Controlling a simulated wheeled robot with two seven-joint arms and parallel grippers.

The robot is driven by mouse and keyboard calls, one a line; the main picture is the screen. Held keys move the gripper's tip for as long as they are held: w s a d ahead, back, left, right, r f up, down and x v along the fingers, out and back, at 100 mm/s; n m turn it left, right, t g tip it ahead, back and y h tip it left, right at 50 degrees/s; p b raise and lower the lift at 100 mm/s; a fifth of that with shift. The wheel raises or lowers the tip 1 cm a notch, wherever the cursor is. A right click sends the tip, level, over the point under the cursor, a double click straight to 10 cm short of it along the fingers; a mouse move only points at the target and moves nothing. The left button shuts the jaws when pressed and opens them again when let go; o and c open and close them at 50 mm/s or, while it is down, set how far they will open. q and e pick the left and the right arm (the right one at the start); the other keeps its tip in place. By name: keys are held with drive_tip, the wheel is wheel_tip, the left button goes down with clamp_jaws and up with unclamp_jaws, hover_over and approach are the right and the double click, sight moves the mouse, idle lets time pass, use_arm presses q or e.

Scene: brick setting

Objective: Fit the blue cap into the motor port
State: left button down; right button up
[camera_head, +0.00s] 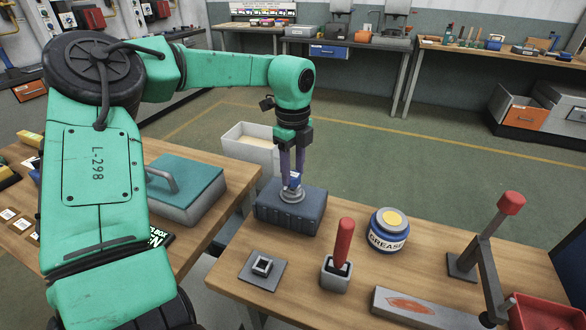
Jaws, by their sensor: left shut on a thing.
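The motor (275,215) is a dark ribbed block on the wooden table. A light grey round port (291,195) stands on its top. My left gripper (292,181) points straight down over the port, its two purplish fingers shut on the small blue cap (294,179). The cap is at or just above the port; I cannot tell whether it sits inside the ring. The fingers hide part of the cap. My right gripper is out of view.
A grease tin (387,232), a red-handled tool in a holder (337,268), a square socket plate (262,268) and a lever press (485,255) stand on the same table. A teal-lidded case (185,185) is on the left table. A white bin (250,148) stands behind.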

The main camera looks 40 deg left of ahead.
use_arm(q)
drive_tip(key=shift+f+b, duration=0.5)
drive_tip(key=shift+f, duration=0.2)
unclamp_jaws()
drive_tip(key=shift+r+p, duration=2.1)
drive_tip(key=shift+r, duration=0.95)
